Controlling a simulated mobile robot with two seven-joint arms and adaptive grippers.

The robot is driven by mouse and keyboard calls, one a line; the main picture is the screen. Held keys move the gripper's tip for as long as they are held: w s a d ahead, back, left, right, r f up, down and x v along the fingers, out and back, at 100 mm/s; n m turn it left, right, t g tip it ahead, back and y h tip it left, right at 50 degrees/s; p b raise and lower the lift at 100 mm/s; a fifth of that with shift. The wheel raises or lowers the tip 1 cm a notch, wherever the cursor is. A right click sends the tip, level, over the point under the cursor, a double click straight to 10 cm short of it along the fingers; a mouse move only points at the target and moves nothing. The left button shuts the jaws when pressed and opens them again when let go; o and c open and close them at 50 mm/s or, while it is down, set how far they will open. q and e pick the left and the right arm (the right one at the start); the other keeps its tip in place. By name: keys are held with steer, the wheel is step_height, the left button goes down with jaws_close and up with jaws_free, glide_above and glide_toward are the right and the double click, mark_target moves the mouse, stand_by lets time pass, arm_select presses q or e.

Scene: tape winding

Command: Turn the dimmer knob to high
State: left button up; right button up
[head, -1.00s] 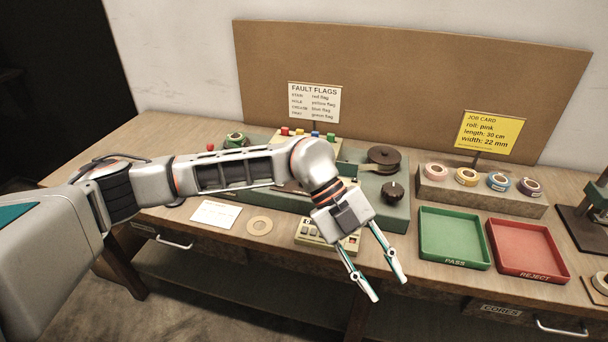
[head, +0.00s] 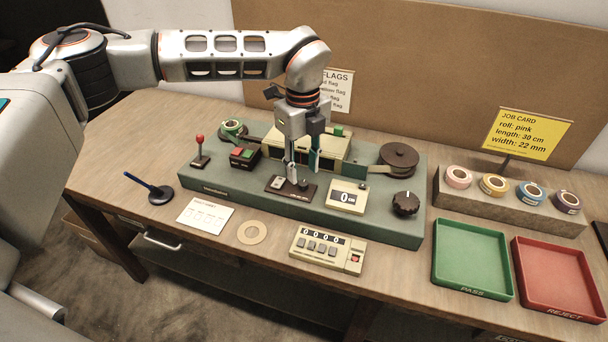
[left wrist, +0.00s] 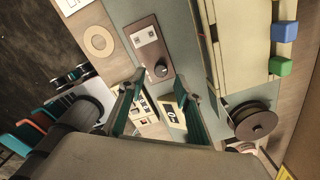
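A brown plate (head: 278,184) on the green machine base carries a rocker switch and a small dark round knob (head: 304,184). In the left wrist view the small knob (left wrist: 160,70) lies just ahead of the fingertips, roughly between them. My left gripper (head: 303,174) is open and points down over this plate; its fingers (left wrist: 162,88) hold nothing. I cannot tell its exact height above the knob. A larger black knob (head: 405,203) with a pale pointer mark stands to the right on the same base. No readable label shows which knob is the dimmer. My right gripper is out of view.
A length display (head: 346,198) and a dark reel (head: 398,158) stand right of the gripper. A red-topped lever (head: 199,150) is at the left. A counter box (head: 327,250), green tray (head: 472,262) and red tray (head: 558,280) lie in front.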

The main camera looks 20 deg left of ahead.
mark_target(304, 183)
arm_select(q)
step_height(304, 183, down, 3)
steer(key=shift+r, duration=0.2)
steer(key=shift+w+f, duration=0.1)
steer(key=shift+f, duration=0.55)
jaws_close()
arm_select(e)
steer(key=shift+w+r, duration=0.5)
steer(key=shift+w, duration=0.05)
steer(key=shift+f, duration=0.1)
